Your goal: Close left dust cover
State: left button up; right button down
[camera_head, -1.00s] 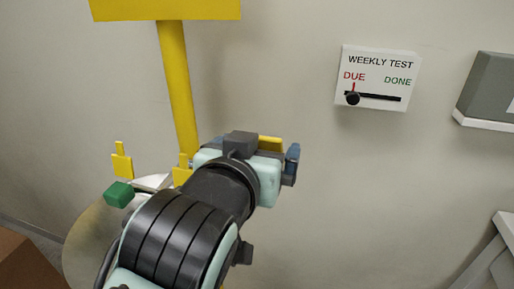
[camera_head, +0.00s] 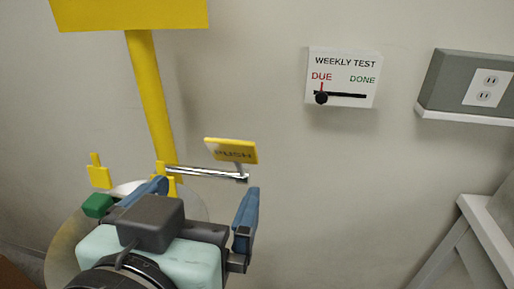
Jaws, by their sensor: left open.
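Two small yellow upright flaps stand at the yellow post: a left one (camera_head: 99,176), which looks like the left dust cover and is raised, and a right one (camera_head: 166,181), partly hidden. A green block (camera_head: 98,205) sits just below the left flap, above a round bowl (camera_head: 66,247). My left gripper (camera_head: 201,203) is open and empty, its blue fingers apart. It is in front and right of the left flap, not touching it, and its body hides much of the bowl. My right gripper is not in view.
A yellow PUSH paddle (camera_head: 231,151) on a metal rod (camera_head: 205,173) stands just beyond my left gripper. The yellow post (camera_head: 149,100) rises behind the bowl. A WEEKLY TEST sign (camera_head: 343,78) and grey outlet box (camera_head: 468,82) are on the wall. A white-topped stand (camera_head: 486,222) is at right.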

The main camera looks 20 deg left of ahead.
aim_at(100, 177)
jog(key=k+j, duration=1.2)
jog(key=k, duration=0.05)
